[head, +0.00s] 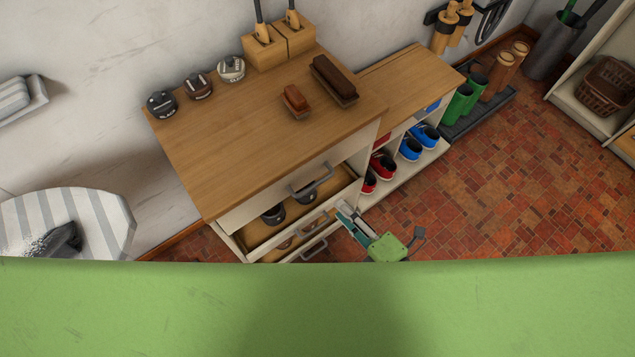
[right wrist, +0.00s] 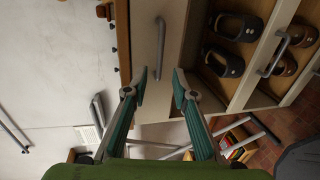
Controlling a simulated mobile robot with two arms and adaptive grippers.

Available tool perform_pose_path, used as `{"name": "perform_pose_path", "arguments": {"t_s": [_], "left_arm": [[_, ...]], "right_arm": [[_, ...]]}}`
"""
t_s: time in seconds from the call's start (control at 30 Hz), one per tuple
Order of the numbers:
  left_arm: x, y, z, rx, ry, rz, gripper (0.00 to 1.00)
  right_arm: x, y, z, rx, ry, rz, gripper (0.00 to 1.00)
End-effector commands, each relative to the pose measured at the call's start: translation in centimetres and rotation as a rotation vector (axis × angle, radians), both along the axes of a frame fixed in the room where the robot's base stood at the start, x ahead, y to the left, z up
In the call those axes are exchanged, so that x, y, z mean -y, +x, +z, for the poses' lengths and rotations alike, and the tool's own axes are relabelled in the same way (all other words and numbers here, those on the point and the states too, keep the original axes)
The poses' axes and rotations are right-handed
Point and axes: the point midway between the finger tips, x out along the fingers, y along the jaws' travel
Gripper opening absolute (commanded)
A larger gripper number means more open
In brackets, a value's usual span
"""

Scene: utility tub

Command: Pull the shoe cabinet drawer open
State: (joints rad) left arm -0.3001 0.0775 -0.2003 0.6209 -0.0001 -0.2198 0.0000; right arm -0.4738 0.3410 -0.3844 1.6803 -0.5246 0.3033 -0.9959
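The shoe cabinet (head: 270,120) has a wooden top and a light front with drawers. Its top drawer front with a grey bar handle (head: 312,183) looks shut. My right gripper (head: 347,212) is by the right end of the open drawer. In the right wrist view my right gripper (right wrist: 160,84) is open and empty, fingertips apart from a bar handle (right wrist: 161,47); the open drawer's handle (right wrist: 281,53) is to the right. My left gripper is not in view.
Brushes (head: 334,80), several round tins (head: 198,85) and wooden blocks (head: 279,45) stand on the cabinet. A lower shelf (head: 400,172) with red and blue shoes adjoins it on the right. An ironing board (head: 105,222) is at left. The brick floor (head: 510,180) is clear at right.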

Motion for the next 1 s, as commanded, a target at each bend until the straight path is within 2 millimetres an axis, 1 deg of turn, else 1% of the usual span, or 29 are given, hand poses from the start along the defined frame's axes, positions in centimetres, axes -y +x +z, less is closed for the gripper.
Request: {"name": "perform_pose_path", "arguments": {"t_s": [0.03, 0.3, 0.5, 0.7, 1.0], "left_arm": [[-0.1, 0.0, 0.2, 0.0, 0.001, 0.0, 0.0], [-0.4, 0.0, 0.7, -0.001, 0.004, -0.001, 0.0], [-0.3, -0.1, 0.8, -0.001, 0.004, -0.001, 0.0], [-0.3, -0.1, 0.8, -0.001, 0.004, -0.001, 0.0], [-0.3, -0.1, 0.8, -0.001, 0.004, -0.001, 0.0]], "right_arm": [[-0.6, 0.9, 0.1, 0.003, 0.002, 0.0, 0.25], [-4.0, 5.5, -1.2, 0.0, 0.003, -0.002, 0.25], [-5.9, 8.2, -2.0, -0.002, 0.003, -0.003, 0.25], [-6.8, 9.4, -2.4, -0.003, 0.002, -0.002, 0.25], [-6.9, 9.5, -2.5, -0.003, 0.002, -0.002, 0.25]]}}
